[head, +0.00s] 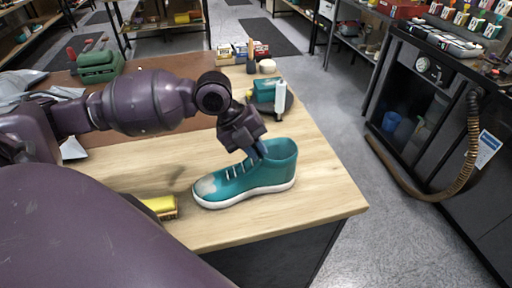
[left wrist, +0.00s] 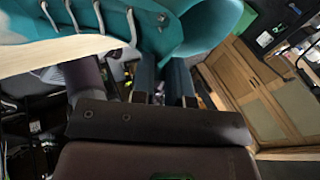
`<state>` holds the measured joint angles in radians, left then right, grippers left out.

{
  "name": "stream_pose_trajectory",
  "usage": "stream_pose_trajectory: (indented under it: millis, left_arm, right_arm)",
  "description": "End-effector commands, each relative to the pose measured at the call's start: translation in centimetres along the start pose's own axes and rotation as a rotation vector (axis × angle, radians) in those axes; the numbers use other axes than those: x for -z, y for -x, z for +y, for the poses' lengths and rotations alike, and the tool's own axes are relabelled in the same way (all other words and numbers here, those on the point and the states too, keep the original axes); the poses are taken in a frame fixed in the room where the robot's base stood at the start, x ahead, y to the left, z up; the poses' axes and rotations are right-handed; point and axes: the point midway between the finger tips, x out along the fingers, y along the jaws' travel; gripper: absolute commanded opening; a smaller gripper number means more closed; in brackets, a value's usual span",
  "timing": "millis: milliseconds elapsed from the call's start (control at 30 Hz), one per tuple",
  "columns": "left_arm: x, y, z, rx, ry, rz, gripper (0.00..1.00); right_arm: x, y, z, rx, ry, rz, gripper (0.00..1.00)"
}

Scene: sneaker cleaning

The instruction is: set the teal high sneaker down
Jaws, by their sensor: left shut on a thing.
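The teal high sneaker (head: 246,176) is upright at the wooden table (head: 320,192), near its front right part, toe to the left. It has a white sole, white laces and a pale scuffed toe. Its sole looks at or very near the tabletop; I cannot tell if it touches. My left gripper (head: 257,152) is shut on the sneaker's side near the collar. In the left wrist view the sneaker (left wrist: 160,22) fills the top, with the fingers (left wrist: 162,85) reaching up to it. My right gripper is not in view.
A yellow-topped brush (head: 160,207) lies left of the sneaker. A white bottle (head: 280,98), a teal box (head: 265,90) and small boxes stand at the table's back. A green case (head: 98,66) is at back left. Bare wood lies right of the sneaker.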

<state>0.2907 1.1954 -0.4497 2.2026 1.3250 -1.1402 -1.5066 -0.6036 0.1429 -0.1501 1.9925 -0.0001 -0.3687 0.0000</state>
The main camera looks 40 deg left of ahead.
Motion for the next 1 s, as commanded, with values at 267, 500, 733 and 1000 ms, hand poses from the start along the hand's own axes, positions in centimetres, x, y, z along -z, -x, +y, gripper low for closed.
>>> stream_pose_trajectory:
  millis: [267, 500, 733, 1000]
  left_arm:
    - [0.0, -0.1, 0.1, 0.0, 0.0, 0.0, 0.41]
    - [0.0, -0.1, 0.0, 0.0, 0.0, 0.0, 0.41]
    - [-0.1, 1.4, 0.0, -0.001, 0.0, -0.002, 0.41]
    - [0.0, 6.1, 0.0, -0.001, 0.0, -0.004, 0.41]
  right_arm:
    - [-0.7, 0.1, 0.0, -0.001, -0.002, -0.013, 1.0]
    - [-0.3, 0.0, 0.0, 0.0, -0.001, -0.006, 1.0]
    - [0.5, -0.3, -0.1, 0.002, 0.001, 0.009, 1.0]
    - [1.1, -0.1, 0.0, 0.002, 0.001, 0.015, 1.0]
